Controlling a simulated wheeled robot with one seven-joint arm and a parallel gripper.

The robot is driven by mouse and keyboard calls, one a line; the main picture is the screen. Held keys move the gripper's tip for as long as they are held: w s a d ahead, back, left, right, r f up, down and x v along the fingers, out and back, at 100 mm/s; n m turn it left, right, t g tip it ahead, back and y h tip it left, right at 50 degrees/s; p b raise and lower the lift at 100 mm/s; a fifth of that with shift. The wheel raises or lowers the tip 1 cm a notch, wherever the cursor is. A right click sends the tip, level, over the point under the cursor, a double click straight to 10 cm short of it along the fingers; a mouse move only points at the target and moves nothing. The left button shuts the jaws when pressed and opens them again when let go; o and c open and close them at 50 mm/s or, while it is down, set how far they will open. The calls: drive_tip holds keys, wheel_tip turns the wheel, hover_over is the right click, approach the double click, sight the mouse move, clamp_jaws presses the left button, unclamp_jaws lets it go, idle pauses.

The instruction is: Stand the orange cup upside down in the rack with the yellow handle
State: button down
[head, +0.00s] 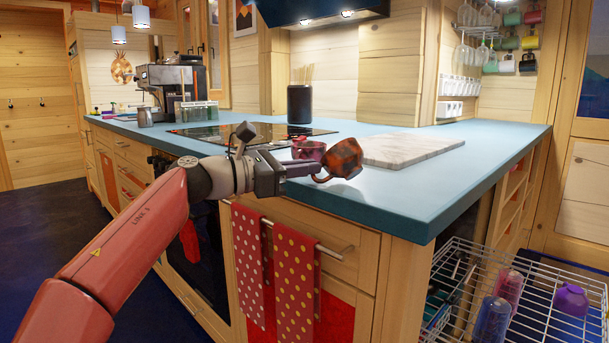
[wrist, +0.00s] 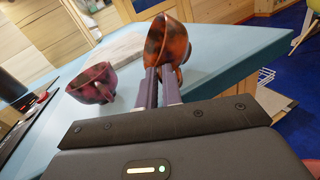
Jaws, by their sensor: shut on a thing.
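My gripper (head: 316,167) is shut on the orange cup (head: 343,158), which has dark mottling. It holds the cup tilted on its side, above the counter near its front edge. In the wrist view the fingers (wrist: 160,82) close on the near side of the orange cup (wrist: 168,40). A white wire rack (head: 545,264) stands out at the lower right, below the counter. A blue cup (head: 491,320), a pink cup (head: 509,287) and a purple cup (head: 571,300) stand in it. I cannot make out a yellow handle clearly.
A maroon cup (head: 309,150) stands on the blue counter (head: 455,183) just behind my gripper; it also shows in the wrist view (wrist: 92,84). A marble board (head: 408,149) lies to the right. Dotted towels (head: 294,280) hang below the counter edge. The counter's right corner is clear.

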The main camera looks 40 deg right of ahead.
drive_tip(key=shift+f, duration=0.35)
drive_tip(key=c, duration=1.6)
unclamp_jaws()
drive_tip(key=shift+o, duration=0.2)
drive_tip(key=shift+f, duration=0.1)
drive_tip(key=v, duration=0.7)
drive_tip(key=shift+s+a+f, duration=0.3)
drive_tip(key=shift+a+f, duration=0.05)
drive_tip(key=shift+a, duration=0.15)
